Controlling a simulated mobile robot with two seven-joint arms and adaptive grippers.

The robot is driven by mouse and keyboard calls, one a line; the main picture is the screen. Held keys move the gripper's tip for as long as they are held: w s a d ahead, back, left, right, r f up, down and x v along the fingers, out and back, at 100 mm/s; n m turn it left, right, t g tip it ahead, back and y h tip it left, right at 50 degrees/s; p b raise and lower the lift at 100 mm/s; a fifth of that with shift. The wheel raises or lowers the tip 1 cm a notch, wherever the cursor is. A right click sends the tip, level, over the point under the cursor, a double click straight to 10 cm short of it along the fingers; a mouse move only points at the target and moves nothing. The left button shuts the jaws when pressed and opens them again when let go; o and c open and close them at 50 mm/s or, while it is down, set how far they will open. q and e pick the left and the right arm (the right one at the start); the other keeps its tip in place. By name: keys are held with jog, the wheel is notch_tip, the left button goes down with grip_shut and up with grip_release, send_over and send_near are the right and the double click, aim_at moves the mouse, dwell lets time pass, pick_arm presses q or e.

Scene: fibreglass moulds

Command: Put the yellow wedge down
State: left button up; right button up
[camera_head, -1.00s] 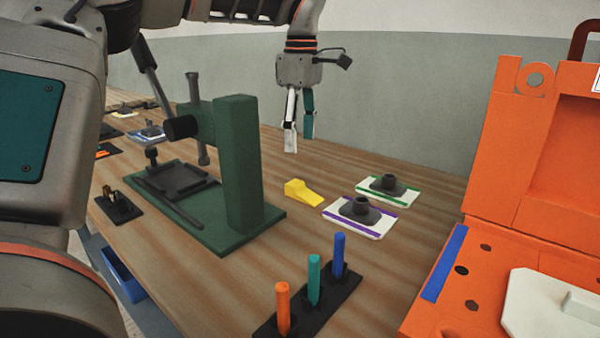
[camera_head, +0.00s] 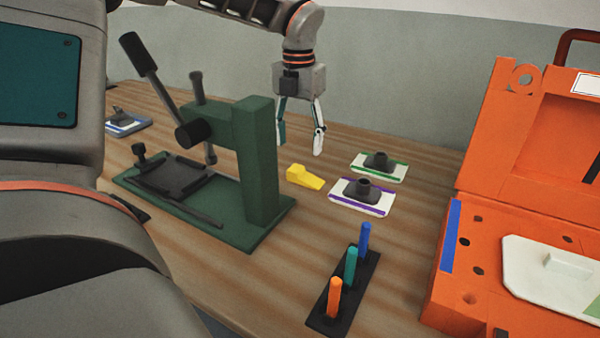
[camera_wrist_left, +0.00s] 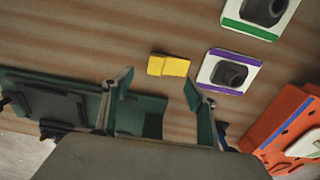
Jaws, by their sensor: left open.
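The yellow wedge (camera_head: 305,177) lies on the wooden table, between the green press and the purple-striped card. My left gripper (camera_head: 299,145) is open and empty, hanging above the table behind the wedge in the head view. In the left wrist view the wedge (camera_wrist_left: 169,65) lies on the table beyond the spread fingertips (camera_wrist_left: 157,82), apart from both fingers. My right gripper is not in view.
A green press (camera_head: 262,160) with a lever stands left of the wedge. Purple-striped (camera_head: 361,197) and green-striped (camera_head: 379,167) cards bearing dark moulds lie to the right. A black peg rack (camera_head: 345,292) stands in front; an orange case (camera_head: 470,240) is at right.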

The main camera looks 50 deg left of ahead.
aim_at(299, 169)
pick_arm(q)
notch_tip(299, 169, down, 7)
jog(key=shift+d+f, duration=0.15)
jog(key=shift+f, duration=0.05)
jog(key=shift+r, duration=0.1)
jog(key=c, duration=1.4)
jog(key=shift+s, duration=0.15)
jog(key=shift+c, duration=0.5)
